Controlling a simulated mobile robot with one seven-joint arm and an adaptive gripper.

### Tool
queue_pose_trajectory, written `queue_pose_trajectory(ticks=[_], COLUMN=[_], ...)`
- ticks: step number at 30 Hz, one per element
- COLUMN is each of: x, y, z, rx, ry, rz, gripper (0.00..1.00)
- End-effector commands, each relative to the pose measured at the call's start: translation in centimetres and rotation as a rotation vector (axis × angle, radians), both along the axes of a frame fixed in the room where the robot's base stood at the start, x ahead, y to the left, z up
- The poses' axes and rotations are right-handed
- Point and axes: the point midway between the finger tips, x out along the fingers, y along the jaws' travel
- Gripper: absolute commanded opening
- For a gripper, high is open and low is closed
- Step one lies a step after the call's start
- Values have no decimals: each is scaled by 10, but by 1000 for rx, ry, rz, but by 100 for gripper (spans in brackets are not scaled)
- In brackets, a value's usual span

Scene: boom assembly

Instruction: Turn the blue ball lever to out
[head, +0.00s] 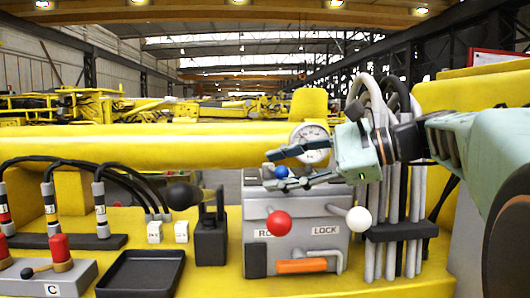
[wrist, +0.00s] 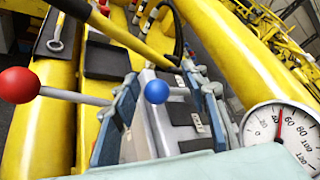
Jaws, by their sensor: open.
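The blue ball lever's ball (head: 281,172) shows just above the grey lever box (head: 343,251) in the head view. My gripper (head: 270,171) is open and comes in from the right, its two fingers apart above and below the ball in that view. In the wrist view the blue ball (wrist: 157,92) lies between the two spread fingers of my gripper (wrist: 162,82), with a gap on each side. A short light rod runs from the ball to the right. The marking for this lever's positions cannot be read.
A red ball lever (head: 279,223) and a white ball lever (head: 358,219) stick out of the box, near a LOCK label. A pressure gauge (head: 310,142) stands right behind the fingers. Grey pipes (head: 391,205) rise to the right. A black ball lever (head: 183,196) stands left.

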Motion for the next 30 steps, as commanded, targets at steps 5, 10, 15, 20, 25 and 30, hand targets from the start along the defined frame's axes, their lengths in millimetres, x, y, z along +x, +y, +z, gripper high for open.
queue_pose_trajectory(ticks=[5, 10, 15, 20, 25, 30], x=[0, 1, 1, 1, 0, 0], y=[0, 0, -1, 0, 0, 0], z=[28, 58, 79, 89, 92, 92], rx=[-2, -2, -2, -1, -1, -1], ry=[-4, -2, 0, 2, 3, 3], rz=[0, -2, -3, -1, -2, -2], gripper=[41, 41, 41, 41, 41, 41])
